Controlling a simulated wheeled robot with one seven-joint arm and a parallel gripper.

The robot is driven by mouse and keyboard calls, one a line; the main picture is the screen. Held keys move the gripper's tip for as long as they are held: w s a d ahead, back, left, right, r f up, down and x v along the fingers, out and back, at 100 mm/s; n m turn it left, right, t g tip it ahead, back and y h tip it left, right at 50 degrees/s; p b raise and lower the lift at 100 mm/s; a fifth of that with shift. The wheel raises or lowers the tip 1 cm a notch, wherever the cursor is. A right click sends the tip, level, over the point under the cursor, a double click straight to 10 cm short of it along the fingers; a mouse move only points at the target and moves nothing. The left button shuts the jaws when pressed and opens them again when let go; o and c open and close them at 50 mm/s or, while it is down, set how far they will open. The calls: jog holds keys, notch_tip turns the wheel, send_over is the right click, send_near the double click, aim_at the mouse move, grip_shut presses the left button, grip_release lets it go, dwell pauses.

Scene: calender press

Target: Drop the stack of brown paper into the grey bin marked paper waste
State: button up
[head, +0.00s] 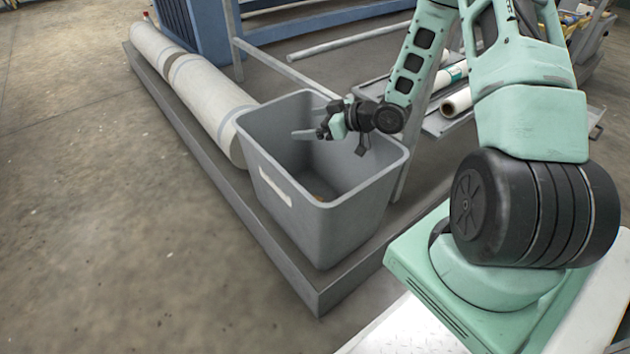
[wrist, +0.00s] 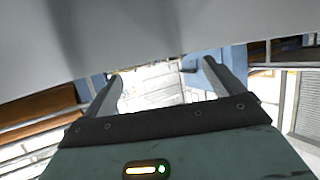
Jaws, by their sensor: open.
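The grey bin (head: 330,240) stands on a low grey platform, with a pale blank-looking patch on its front wall; no wording is legible. My gripper (head: 308,134) is over the bin's opening, near its back rim, with its fingers pointing left. In the wrist view my gripper (wrist: 165,80) has its two fingers apart and nothing between them. A small brownish patch (head: 319,197) shows low inside the bin, mostly hidden by the front wall; I cannot tell whether it is the brown paper. No stack of paper is plainly visible elsewhere.
Long pale rolls (head: 192,88) lie on the platform (head: 300,284) behind and left of the bin. Metal rails (head: 350,40) and a blue machine frame (head: 190,22) stand behind. White rolls (head: 455,102) lie on a rack at right. The floor (head: 90,200) at left is clear.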

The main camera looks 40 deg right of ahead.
jog(key=p+v, duration=0.4)
jog(key=v, duration=1.3)
jog(key=shift+p, duration=0.35)
